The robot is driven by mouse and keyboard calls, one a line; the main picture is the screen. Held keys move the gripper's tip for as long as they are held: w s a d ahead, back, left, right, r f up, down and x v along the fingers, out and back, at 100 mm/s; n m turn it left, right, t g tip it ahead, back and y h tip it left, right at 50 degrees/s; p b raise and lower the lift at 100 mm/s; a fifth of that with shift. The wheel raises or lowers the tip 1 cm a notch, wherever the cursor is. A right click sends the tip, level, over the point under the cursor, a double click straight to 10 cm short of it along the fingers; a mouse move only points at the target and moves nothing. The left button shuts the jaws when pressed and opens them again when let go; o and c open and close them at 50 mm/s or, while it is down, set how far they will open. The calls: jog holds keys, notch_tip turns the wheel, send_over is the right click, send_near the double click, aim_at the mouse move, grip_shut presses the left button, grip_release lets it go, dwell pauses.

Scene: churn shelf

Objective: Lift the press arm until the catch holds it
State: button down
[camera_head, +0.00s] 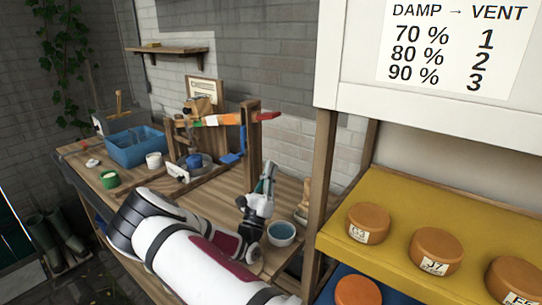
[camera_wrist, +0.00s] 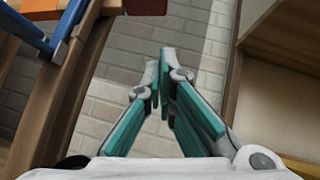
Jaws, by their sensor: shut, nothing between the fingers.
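The press arm (camera_head: 222,119) is an orange bar on a wooden press, with a red handle end (camera_head: 268,116) sticking out to the right past a wooden post (camera_head: 250,145). It looks roughly level. A blue part (camera_head: 242,138), perhaps the catch, is on the post. My gripper (camera_head: 268,168) is below and right of the handle, apart from it, with its fingers pointing up. In the wrist view my gripper (camera_wrist: 160,78) is shut and empty; the red handle end (camera_wrist: 147,5) shows at the top edge, with the blue part (camera_wrist: 68,28) and post (camera_wrist: 50,90) at left.
On the bench (camera_head: 222,190) are a blue tub (camera_head: 138,148), a white cup (camera_head: 153,160), a green pot (camera_head: 109,179) and a blue-filled bowl (camera_head: 281,233) close to my gripper. A shelf post (camera_head: 320,190) and cheese shelf (camera_head: 400,215) stand at right.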

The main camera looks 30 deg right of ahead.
jog(key=w+d+r+p, duration=0.2)
jog(key=w+d+r, duration=0.2)
jog(key=r, duration=0.6)
jog(key=shift+w+d, duration=0.2)
jog(key=shift+d, duration=0.35)
jog(key=shift+r, duration=0.15)
jog(key=shift+w+a+r+n+t+y+p, duration=0.15)
jog(key=shift+r+n+t+p, duration=0.1)
jog(key=shift+r, duration=0.2)
jog(key=shift+d+r+n+t+y+p, duration=0.1)
jog(key=shift+r+n+t+p, duration=0.1)
jog(key=shift+r, duration=0.3)
jog(key=shift+w+a+r+n+t+y+p, duration=0.15)
jog(key=shift+r+p, duration=0.1)
jog(key=shift+r, duration=0.2)
jog(key=shift+f, duration=0.1)
